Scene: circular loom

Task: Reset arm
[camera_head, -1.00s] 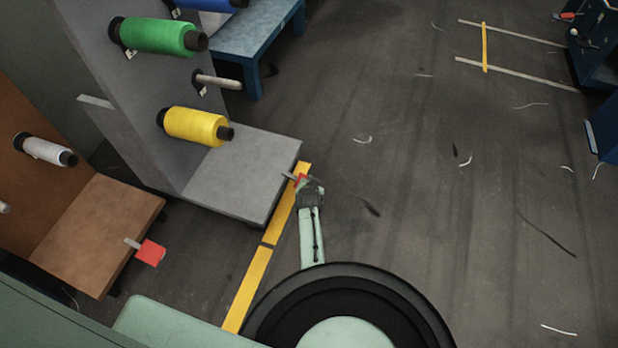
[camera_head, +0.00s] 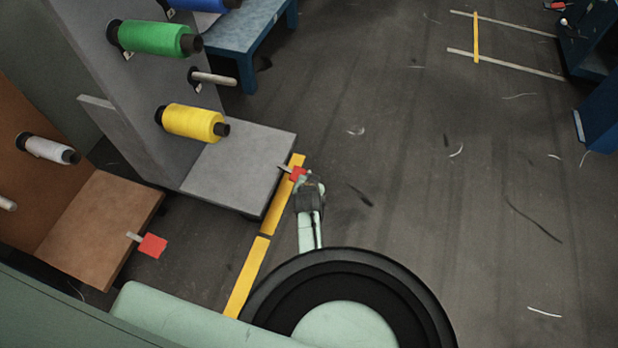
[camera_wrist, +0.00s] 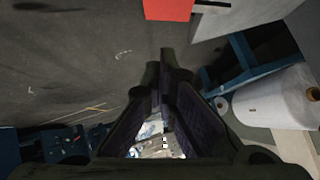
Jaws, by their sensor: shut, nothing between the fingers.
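My gripper (camera_head: 311,180) is at the end of my pale green arm, low in the middle of the head view. It is beside a red tag (camera_head: 298,174) on a rod at the edge of the grey stand (camera_head: 240,175). In the head view the tag shows just left of the gripper; I cannot tell whether they touch. In the wrist view the dark fingers (camera_wrist: 160,65) are together with nothing between them. A red block (camera_wrist: 168,8) shows beyond them at the top edge.
Green (camera_head: 155,37) and yellow (camera_head: 192,123) spools sit on the grey stand, left. A brown stand (camera_head: 95,225) has a white spool (camera_head: 48,149) and another red tag (camera_head: 152,246). A blue table (camera_head: 245,40) stands behind. Open floor (camera_head: 440,180) with loose threads lies right.

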